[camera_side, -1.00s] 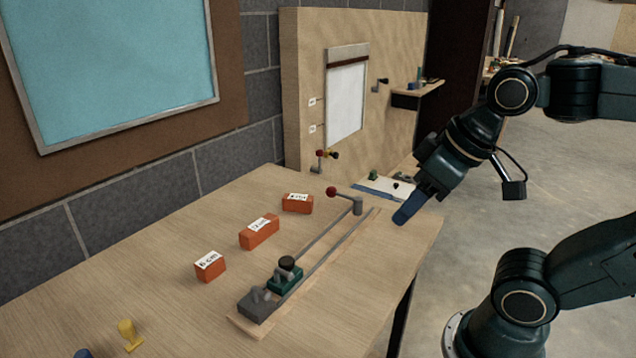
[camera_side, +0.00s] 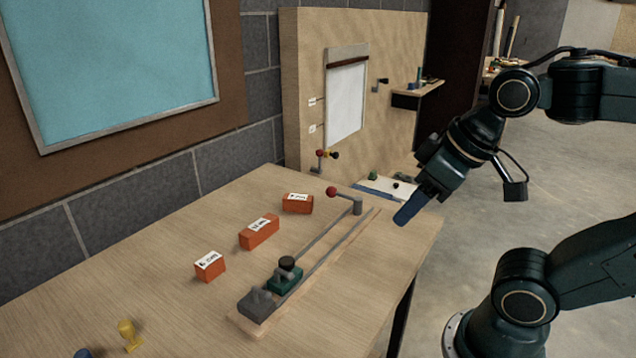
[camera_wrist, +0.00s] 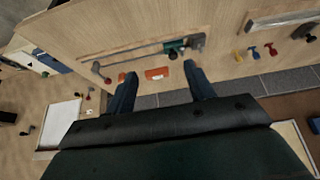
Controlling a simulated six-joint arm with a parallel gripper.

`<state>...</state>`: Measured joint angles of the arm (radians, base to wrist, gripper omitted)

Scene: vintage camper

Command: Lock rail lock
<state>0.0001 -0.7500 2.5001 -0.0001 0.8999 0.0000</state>
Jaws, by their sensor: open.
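The rail (camera_side: 325,252) lies along the wooden table. A green carriage (camera_side: 285,278) with a dark knob stands near its front end, beside a grey end block (camera_side: 257,305). At the far end is a lever with a red ball (camera_side: 331,191) on a grey post (camera_side: 357,206); I cannot tell if it is locked. My gripper (camera_side: 408,212) is beyond the rail's far end, to the right of the lever and apart from it. In the wrist view its two fingers (camera_wrist: 160,85) are spread and empty. The rail (camera_wrist: 125,47), carriage (camera_wrist: 174,46) and red-ball lever (camera_wrist: 107,81) also show there.
Three labelled orange blocks (camera_side: 259,232) stand left of the rail. Yellow (camera_side: 127,332) and blue pegs are at the front left. A wooden panel with a white sheet (camera_side: 346,102) stands behind.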

